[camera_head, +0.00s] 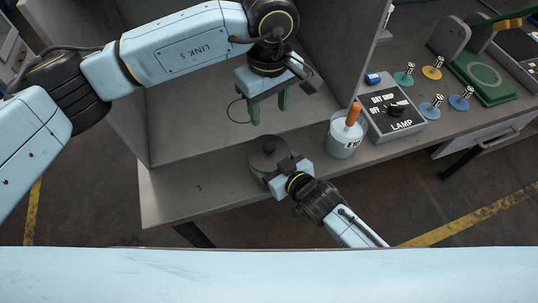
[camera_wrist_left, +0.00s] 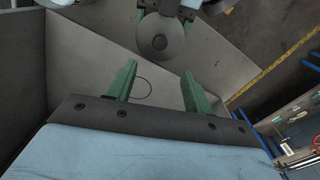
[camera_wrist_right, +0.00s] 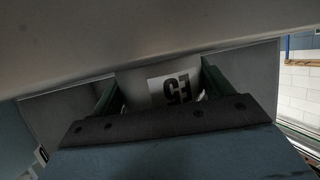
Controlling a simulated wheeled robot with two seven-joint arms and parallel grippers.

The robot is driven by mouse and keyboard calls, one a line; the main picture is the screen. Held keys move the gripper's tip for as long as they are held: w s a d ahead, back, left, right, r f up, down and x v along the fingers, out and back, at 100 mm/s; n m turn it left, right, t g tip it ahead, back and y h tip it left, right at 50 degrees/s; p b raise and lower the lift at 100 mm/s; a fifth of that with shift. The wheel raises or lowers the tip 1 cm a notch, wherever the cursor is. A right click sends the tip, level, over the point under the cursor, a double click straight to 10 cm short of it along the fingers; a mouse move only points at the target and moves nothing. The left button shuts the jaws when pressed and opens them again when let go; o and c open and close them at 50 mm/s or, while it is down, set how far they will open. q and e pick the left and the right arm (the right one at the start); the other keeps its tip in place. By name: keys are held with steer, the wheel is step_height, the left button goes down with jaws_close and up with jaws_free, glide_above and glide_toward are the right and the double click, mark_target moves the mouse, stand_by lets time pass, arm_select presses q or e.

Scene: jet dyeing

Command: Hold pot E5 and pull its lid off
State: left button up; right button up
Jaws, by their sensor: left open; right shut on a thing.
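Pot E5 (camera_head: 262,163) stands near the front edge of the grey worktop, its round grey lid (camera_head: 258,155) with a dark knob on top. Its E5 label (camera_wrist_right: 176,88) appears upside down in the right wrist view. My right gripper (camera_head: 275,168) is shut on the pot's side from the front right. My left gripper (camera_head: 268,112) is open and empty, above the worktop and behind the pot, apart from the lid. The left wrist view shows the lid (camera_wrist_left: 160,38) beyond the open fingers (camera_wrist_left: 157,82).
A thin dark circle (camera_head: 238,111) is marked on the worktop behind the pot. A pale cup (camera_head: 343,143) with an orange-handled tool stands to the right, beside the lamp switch box (camera_head: 393,112). Grey walls (camera_head: 190,110) enclose the left and back.

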mark_target(269, 145)
steer(key=shift+c, duration=0.2)
arm_select(q)
step_height(269, 145, down, 13)
steer(key=n, duration=0.4)
steer(key=shift+f+n, duration=0.2)
steer(key=shift+n, duration=0.1)
steer(key=shift+c, duration=0.4)
jaws_close()
steer(key=shift+r, duration=0.3)
stand_by(0.4)
steer(key=shift+r, duration=0.9)
